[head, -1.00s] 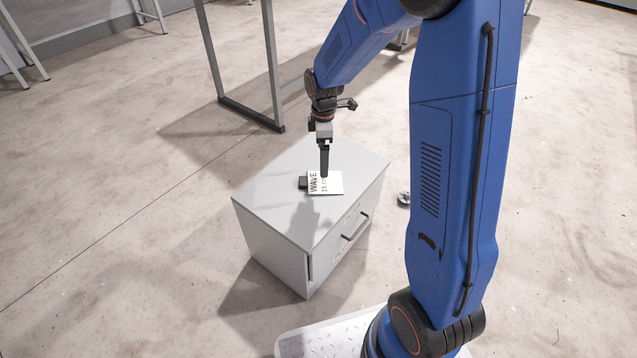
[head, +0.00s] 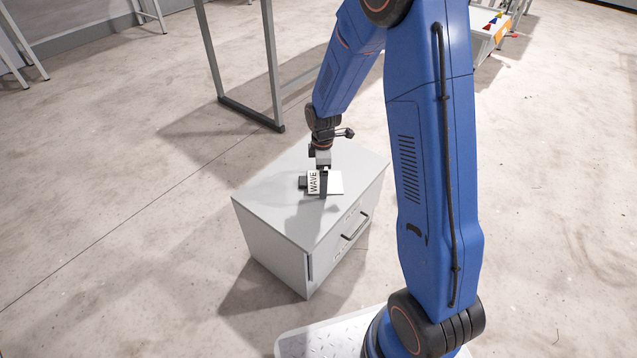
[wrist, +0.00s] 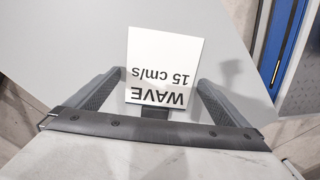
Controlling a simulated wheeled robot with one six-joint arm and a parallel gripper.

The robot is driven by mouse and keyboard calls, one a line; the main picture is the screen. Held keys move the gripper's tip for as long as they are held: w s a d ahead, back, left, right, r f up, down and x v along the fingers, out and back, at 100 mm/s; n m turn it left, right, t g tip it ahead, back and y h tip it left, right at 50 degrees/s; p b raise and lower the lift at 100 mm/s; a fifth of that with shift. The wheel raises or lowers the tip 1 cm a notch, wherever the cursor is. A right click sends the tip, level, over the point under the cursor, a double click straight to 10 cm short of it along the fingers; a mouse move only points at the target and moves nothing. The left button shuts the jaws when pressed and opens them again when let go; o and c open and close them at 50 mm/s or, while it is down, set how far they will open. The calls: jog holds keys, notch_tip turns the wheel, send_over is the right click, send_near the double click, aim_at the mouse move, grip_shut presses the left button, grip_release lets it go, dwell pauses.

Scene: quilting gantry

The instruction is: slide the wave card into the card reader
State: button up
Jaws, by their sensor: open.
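The wave card (head: 335,183) is white with black lettering and lies on top of the grey cabinet (head: 268,205). In the wrist view the card (wrist: 163,58) reads "WAVE 15 cm/s" upside down. A small dark block (head: 303,182) sits at the card's left edge in the head view. My gripper (head: 323,195) points down over the card. In the wrist view my gripper (wrist: 157,88) is open, with one finger on each side of the card's lettered end and gaps between. I cannot make out a card reader.
The cabinet has a drawer handle (head: 356,226) on its front. A grey metal frame (head: 252,115) stands on the floor behind it. A bench with coloured items (head: 490,30) shows at the upper right.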

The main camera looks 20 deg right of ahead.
jog(key=c, duration=1)
